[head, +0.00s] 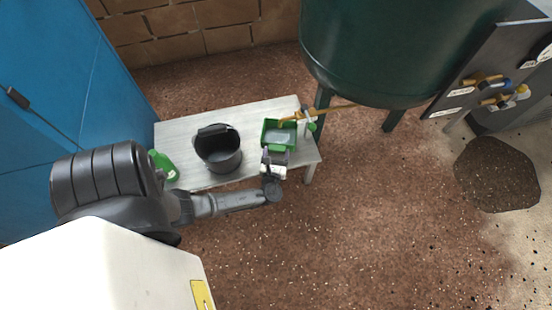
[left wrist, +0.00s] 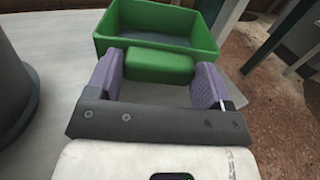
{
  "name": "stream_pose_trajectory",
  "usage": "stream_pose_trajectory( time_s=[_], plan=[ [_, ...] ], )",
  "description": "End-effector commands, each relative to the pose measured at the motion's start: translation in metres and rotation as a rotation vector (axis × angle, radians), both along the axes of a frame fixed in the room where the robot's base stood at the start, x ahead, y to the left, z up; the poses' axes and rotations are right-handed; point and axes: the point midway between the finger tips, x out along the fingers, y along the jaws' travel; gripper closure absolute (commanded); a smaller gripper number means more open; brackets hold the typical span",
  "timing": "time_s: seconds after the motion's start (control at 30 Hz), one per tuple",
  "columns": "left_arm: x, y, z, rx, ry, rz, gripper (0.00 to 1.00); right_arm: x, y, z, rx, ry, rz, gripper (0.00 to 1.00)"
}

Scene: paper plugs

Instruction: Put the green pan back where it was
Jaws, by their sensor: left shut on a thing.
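The green pan (head: 280,138) is an open rectangular box at the right end of the white table (head: 178,132). It also fills the top of the left wrist view (left wrist: 158,40), with its block-shaped handle toward me. My left gripper (head: 275,158) reaches in from the front of the table. In the left wrist view its purple fingers (left wrist: 155,78) stand on both sides of the handle and are shut on it. I cannot tell whether the pan touches the tabletop. My right gripper is not in view.
A black bucket (head: 219,160) stands left of the pan, and a green container (head: 163,166) is at the table's left end. A brown stick (head: 325,109) and a green-and-white item (head: 309,123) are by the right edge. A dark green tank (head: 395,50) stands behind right.

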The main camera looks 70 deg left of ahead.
Motion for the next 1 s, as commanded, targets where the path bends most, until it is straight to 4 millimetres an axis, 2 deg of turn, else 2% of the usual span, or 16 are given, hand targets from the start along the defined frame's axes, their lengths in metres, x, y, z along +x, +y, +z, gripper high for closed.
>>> stream_pose_trajectory(
  time_s=[0.27,0.67,0.7,0.93,1.0],
  plan=[
    [0.0,0.0,-0.032,0.0,0.0,0.0,0.55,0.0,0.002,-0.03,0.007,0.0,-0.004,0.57],
    [0.0,0.0,-0.033,0.001,0.001,0.0,0.55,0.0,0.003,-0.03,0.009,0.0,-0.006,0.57],
    [0.0,0.0,-0.033,0.0,0.001,0.0,0.23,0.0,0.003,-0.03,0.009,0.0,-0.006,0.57],
    [0.0,-0.001,-0.033,0.0,0.001,0.0,0.01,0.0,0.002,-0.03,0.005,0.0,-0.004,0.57],
    [-0.001,-0.001,-0.033,0.0,0.001,0.0,0.0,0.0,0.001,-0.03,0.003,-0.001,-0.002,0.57]
  ],
)
